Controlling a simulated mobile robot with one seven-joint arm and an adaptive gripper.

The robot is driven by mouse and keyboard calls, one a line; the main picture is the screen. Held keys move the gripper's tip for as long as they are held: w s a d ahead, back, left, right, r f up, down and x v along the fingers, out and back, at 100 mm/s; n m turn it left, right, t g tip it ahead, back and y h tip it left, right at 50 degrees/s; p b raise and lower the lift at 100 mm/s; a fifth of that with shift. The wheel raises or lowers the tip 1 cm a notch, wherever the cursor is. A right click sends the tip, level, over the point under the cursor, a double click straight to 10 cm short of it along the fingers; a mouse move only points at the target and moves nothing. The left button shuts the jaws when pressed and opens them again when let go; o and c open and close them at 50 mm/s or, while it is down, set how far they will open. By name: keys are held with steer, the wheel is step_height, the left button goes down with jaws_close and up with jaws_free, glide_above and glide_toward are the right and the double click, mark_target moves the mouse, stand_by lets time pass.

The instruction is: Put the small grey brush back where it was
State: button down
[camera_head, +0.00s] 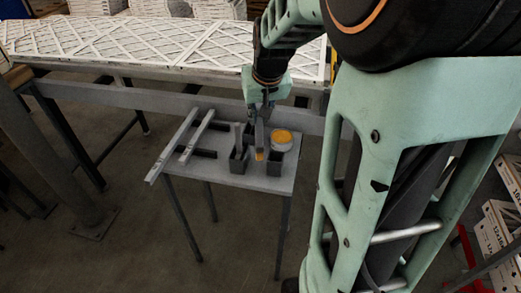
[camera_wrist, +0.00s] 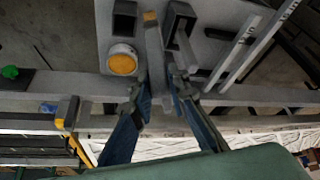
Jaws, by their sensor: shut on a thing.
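My gripper (camera_head: 266,108) is shut on a small grey brush (camera_head: 260,135) with an orange-yellow tip. The tip points down, between two dark grey open-topped holders on a small grey table (camera_head: 215,172). In the wrist view the brush (camera_wrist: 155,50) runs up from between my fingers (camera_wrist: 162,92). One holder (camera_head: 238,163) has another grey upright tool (camera_head: 238,136) in it. The other holder (camera_head: 264,180) looks empty; its dark opening shows in the wrist view (camera_wrist: 125,18). I cannot tell how high the tip is above the table.
A round pot with an orange top (camera_head: 282,139) stands right of the brush, close to it. Two pale rails (camera_head: 185,140) lie on the table's left side. Behind is a long bench with white lattice-faced filters (camera_head: 130,45).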

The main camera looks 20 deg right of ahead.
mark_target(259, 147)
steer(key=d+r+b, duration=0.1)
steer(key=d+b, duration=0.2)
steer(key=d, duration=0.3)
step_height(259, 147, down, 9)
steer(key=shift+w+m, duration=0.2)
steer(key=shift+m, duration=0.2)
steer(key=shift+a, duration=0.1)
steer(key=shift+f, duration=0.2)
steer(key=c, duration=1.8)
jaws_free()
steer(key=shift+r, duration=0.1)
steer(key=shift+c, duration=0.2)
